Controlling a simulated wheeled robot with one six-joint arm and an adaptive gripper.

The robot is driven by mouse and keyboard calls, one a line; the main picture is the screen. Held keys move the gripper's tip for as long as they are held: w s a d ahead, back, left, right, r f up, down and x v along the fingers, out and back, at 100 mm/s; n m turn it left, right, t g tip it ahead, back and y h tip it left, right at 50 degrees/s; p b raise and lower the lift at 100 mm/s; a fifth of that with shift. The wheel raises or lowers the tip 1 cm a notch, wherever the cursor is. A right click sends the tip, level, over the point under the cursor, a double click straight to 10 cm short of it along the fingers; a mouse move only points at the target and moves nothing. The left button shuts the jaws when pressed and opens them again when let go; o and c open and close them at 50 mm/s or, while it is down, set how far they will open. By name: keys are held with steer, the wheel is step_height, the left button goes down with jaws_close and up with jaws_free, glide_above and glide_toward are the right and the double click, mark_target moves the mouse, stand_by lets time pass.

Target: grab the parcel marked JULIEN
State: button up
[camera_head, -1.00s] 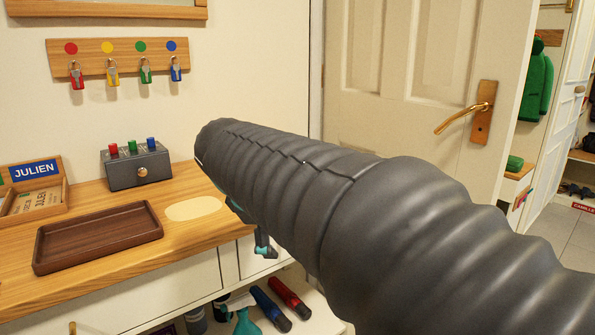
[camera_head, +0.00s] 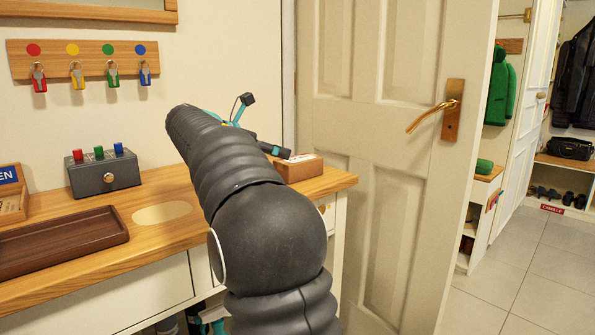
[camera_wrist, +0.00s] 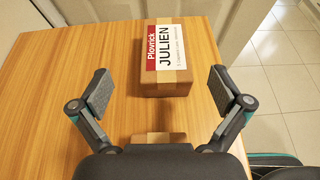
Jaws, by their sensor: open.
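The parcel marked JULIEN (camera_wrist: 166,80) is a small brown box with a white and red label. In the wrist view it lies on the wooden tabletop, just ahead of my gripper (camera_wrist: 160,92), roughly between the lines of its two fingers. My gripper is open and empty, its grey pads spread wider than the parcel. I cannot tell the height gap. In the head view the parcel (camera_head: 304,170) sits at the right end of the table, partly hidden behind my arm; my gripper (camera_head: 262,125) shows only in part beside it.
The wooden tabletop (camera_head: 192,215) also bears a dark tray (camera_head: 60,240) and a grey box with coloured buttons (camera_head: 105,172). A white door (camera_head: 385,130) stands close to the table's right end. Tiled floor (camera_head: 510,270) lies clear at right.

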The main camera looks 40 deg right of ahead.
mark_target(304, 157)
steer(key=x, duration=0.5)
steer(key=shift+d+f, duration=0.1)
steer(key=shift+s+b+x, duration=0.2)
steer(key=shift+b+x, duration=0.2)
steer(key=shift+x, duration=0.9)
steer(key=shift+s+b+x, duration=0.25)
steer(key=shift+b+x, duration=0.1)
steer(key=shift+x, duration=0.95)
steer(key=shift+d, duration=0.1)
steer(key=shift+c, duration=0.3)
steer(key=c, duration=1.4)
steer(key=shift+r, duration=0.25)
steer(key=shift+c, duration=0.2)
